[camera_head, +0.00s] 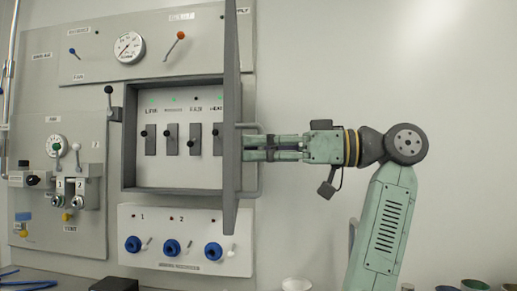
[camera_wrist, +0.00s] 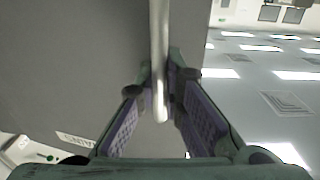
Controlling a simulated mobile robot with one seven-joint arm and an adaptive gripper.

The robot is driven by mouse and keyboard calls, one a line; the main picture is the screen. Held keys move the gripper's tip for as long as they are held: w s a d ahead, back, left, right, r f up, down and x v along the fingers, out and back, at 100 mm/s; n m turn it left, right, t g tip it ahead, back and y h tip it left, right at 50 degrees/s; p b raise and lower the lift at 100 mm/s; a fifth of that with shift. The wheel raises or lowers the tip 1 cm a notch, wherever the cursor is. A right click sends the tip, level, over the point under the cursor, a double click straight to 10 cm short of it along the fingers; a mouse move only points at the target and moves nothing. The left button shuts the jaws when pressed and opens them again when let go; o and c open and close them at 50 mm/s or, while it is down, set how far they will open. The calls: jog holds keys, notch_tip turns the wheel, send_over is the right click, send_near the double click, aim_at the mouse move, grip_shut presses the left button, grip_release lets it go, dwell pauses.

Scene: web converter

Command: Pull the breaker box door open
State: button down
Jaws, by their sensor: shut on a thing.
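The breaker box (camera_head: 128,150) is a grey frame on the wall panel, with a row of black switches inside it. Its door (camera_head: 231,100) stands swung out, seen nearly edge-on at the box's right side, so the inside is in plain view. A grey bar handle (camera_head: 258,181) is on the door's right face. My gripper (camera_head: 252,148) reaches in from the right and is shut on the handle. In the wrist view the handle (camera_wrist: 159,60) runs between the two purple-padded fingers, with the grey door face (camera_wrist: 70,70) behind it.
A gauge (camera_head: 129,47) and levers are above the box. A panel with blue knobs (camera_head: 172,247) is below it, and a valve panel (camera_head: 100,215) is at left. A white bowl (camera_head: 296,284) and several cups stand at the bottom right. The wall at right is bare.

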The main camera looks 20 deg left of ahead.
jog(key=c, duration=1.7)
grip_release()
jog(key=shift+d, duration=0.15)
jog(key=d, duration=0.8)
jog(key=w+d, duration=0.1)
jog(key=d, duration=0.2)
jog(key=shift+d, duration=0.4)
jog(key=shift+w, duration=0.1)
